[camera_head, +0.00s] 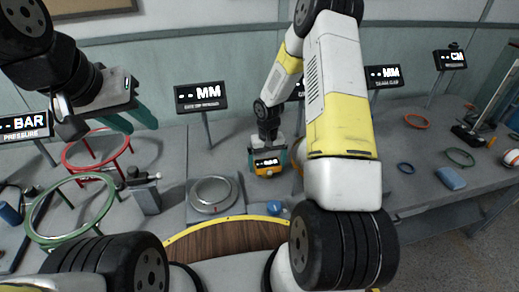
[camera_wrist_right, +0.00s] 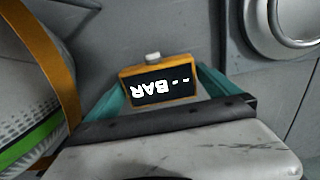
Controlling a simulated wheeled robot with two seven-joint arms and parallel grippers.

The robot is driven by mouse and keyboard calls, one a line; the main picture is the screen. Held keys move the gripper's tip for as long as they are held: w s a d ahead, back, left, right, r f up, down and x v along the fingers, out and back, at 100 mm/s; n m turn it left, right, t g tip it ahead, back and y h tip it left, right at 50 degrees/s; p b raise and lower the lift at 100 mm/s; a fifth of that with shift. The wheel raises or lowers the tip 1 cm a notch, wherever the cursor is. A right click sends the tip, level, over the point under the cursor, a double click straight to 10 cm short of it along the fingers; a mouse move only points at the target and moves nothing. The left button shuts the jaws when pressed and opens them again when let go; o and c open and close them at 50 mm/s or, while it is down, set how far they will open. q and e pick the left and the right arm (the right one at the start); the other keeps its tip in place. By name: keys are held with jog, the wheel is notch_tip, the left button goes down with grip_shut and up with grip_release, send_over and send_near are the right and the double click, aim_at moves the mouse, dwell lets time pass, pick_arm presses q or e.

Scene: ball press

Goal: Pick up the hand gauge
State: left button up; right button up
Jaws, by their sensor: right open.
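The hand gauge (camera_head: 267,168) is a small box with an orange frame and a dark display, on the grey bench behind the wooden round board. It also shows in the right wrist view (camera_wrist_right: 158,84), reading "-- BAR" upside down, with a pale knob on its far edge. My right gripper (camera_head: 268,157) reaches down over it, open, with one teal finger on each side of the gauge. In the wrist view the fingers are very near its sides; whether they touch it I cannot tell. My left gripper (camera_head: 122,117) is open and empty above the bench at the left.
A metal ring plate (camera_head: 214,194) lies left of the gauge. A red ring stand (camera_head: 97,150) and a green ring stand (camera_head: 70,210) are at the left. Display signs (camera_head: 201,96) stand along the back. A blue block (camera_head: 452,179) lies on the right bench.

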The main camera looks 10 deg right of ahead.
aim_at(267, 163)
jog(key=shift+f, duration=1.6)
jog(key=shift+c, duration=0.4)
jog(key=c, duration=1.2)
jog(key=shift+o, duration=0.2)
jog(key=shift+r, duration=0.1)
